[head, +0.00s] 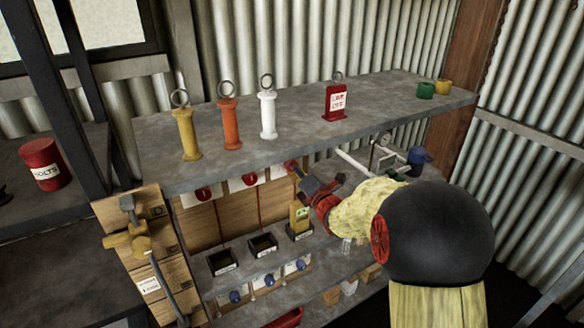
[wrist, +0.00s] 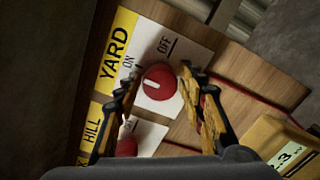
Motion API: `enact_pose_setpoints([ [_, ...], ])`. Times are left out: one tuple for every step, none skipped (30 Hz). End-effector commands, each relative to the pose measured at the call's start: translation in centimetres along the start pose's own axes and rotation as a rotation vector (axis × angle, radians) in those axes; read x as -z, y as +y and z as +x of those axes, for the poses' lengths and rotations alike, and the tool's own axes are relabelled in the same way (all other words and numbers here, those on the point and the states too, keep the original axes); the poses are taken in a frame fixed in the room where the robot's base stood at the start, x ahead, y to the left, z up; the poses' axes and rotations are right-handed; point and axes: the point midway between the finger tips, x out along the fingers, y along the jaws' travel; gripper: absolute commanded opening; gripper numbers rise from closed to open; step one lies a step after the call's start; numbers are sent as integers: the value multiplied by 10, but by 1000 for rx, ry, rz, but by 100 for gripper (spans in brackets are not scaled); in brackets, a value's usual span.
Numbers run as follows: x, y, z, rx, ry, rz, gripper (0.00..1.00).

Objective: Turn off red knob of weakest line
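The red knob (wrist: 158,82) of the YARD line sits on a white plate marked ON and OFF. Its pale mark lies on the ON side. My gripper (wrist: 156,84) is open, with one finger on each side of this knob; I cannot tell whether they touch it. A second red knob (wrist: 127,146), beside the HILL label (wrist: 92,130), is partly hidden by the left finger. In the head view, two red knobs (head: 204,193) (head: 250,180) show under the shelf, left of my gripper (head: 299,175). A yellow meter (head: 300,216) stands below; its reading ends in .3 in the wrist view (wrist: 287,150).
The grey upper shelf (head: 400,101) overhangs the knobs and holds yellow, orange and white ringed handles and a red tag. Small black bins (head: 222,262) and blue knobs (head: 236,296) lie below. Red cords run down the wooden board. Pipework (head: 385,155) stands to the right.

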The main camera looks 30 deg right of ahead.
Motion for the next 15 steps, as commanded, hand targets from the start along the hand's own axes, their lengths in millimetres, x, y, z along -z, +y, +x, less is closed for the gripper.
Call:
enact_pose_setpoints([
  [0, 0, 0, 0, 0, 0, 35],
  [0, 0, 0, 0, 0, 0, 34],
  [0, 0, 0, 0, 0, 0, 31],
  [0, 0, 0, 0, 0, 0, 30],
  [0, 0, 0, 0, 0, 0, 28],
  [0, 0, 0, 0, 0, 0, 26],
  [0, 0, 0, 0, 0, 0, 24],
  [0, 0, 0, 0, 0, 0, 22],
  [0, 0, 0, 0, 0, 0, 20],
  [0, 0, 0, 0, 0, 0, 18],
  [0, 0, 0, 0, 0, 0, 16],
  [0, 0, 0, 0, 0, 0, 14],
  [0, 0, 0, 0, 0, 0, 13],
  [0, 0, 0, 0, 0, 0, 11],
  [0, 0, 0, 1, 0, 0, 9],
])
